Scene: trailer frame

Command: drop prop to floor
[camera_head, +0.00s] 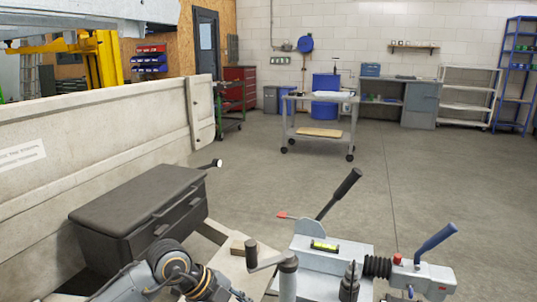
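The front of the trailer frame fills the lower middle of the head view. A grey crank handle (265,262) sits on top of a vertical post (288,280), which may be the prop; its lower end is out of view. My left arm comes in at the bottom left, and its gripper (238,295) is at the bottom edge, left of the post and apparently apart from it. The fingers are too small and cut off to tell whether they are open. My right gripper is not in view.
A black-gripped lever (339,193) and a blue-handled coupling (435,243) rise beside a spirit level (324,246). A dark toolbox (140,210) and the trailer's side panel (90,150) stand at left. A cart (320,131) stands farther back; the floor (440,185) between is clear.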

